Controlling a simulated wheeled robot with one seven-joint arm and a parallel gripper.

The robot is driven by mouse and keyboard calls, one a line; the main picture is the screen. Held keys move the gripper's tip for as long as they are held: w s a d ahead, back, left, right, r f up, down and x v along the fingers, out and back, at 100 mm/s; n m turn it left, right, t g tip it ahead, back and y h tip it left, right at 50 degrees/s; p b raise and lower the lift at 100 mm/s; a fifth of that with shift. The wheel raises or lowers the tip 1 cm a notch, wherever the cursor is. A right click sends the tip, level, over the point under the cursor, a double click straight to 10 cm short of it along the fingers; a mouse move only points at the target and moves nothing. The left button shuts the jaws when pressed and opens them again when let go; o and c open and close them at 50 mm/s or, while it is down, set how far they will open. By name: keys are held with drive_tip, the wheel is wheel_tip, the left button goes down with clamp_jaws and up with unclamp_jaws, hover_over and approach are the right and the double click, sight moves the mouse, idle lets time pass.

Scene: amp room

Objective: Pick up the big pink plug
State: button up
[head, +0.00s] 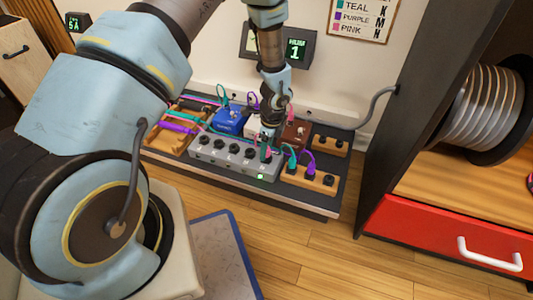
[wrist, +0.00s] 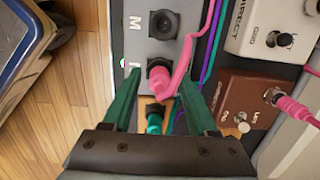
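A pink plug (wrist: 160,80) with a pink cable sits in a socket of the grey switch box (wrist: 138,50), between my gripper's fingers in the wrist view. My gripper (wrist: 158,88) is open, with one green finger on each side of this plug. Whether a finger touches it I cannot tell. Another pink plug (wrist: 290,104) is in the brown pedal (wrist: 243,95) at the right. In the head view my gripper (head: 268,132) is over the right end of the grey box (head: 225,155) and partly hides the plugs there.
A teal plug (wrist: 153,123) sits close by, near my gripper's palm. Purple and teal cables run beside the grey box. A white pedal (wrist: 270,28) is at the upper right. In the head view, a dark cabinet with a red drawer (head: 440,240) stands right of the pedalboard.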

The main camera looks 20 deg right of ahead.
clamp_jaws()
idle(0.5)
